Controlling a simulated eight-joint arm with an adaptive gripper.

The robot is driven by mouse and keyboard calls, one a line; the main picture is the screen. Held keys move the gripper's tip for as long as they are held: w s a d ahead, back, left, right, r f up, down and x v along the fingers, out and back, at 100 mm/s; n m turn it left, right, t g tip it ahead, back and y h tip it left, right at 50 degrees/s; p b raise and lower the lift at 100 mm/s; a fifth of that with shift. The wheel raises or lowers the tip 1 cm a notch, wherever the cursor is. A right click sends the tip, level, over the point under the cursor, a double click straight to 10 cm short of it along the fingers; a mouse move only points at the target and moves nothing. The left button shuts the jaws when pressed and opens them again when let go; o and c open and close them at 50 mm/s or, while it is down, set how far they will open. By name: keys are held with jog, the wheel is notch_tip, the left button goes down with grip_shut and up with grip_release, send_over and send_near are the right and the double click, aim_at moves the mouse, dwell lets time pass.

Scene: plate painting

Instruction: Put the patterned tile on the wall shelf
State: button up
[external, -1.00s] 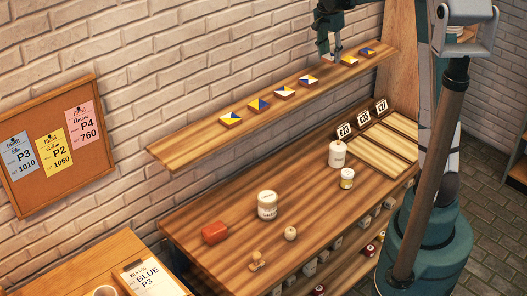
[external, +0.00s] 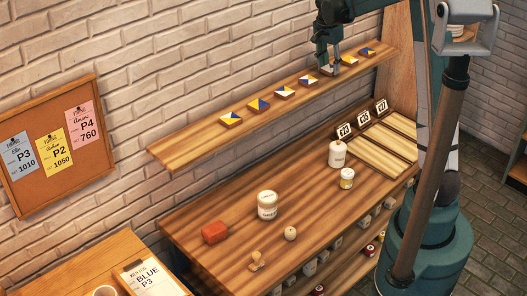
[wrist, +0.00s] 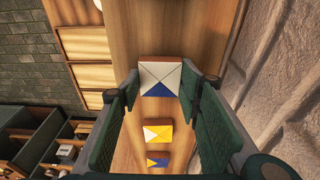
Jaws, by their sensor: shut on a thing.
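My gripper (external: 327,68) is low at the wall shelf (external: 190,145), toward its right part. In the wrist view its fingers (wrist: 160,88) are shut on the sides of a square patterned tile (wrist: 160,75), white and blue on its face with a brown edge. In the external view the fingers mostly hide this tile, and I cannot tell whether it touches the shelf. Other patterned tiles lie in a row on the shelf, among them a yellow and blue one (external: 230,119) at the left and a blue one (external: 368,52) at the right.
The brick wall is close behind the shelf. The left end of the shelf is bare.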

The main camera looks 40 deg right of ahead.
aim_at(327, 70)
jog(key=shift+f, duration=0.15)
jog(key=o, duration=1)
jog(key=shift+c, duration=0.2)
notch_tip(327, 70, up, 12)
jog(key=a, duration=0.1)
jog(key=shift+a, duration=0.4)
dwell(0.5)
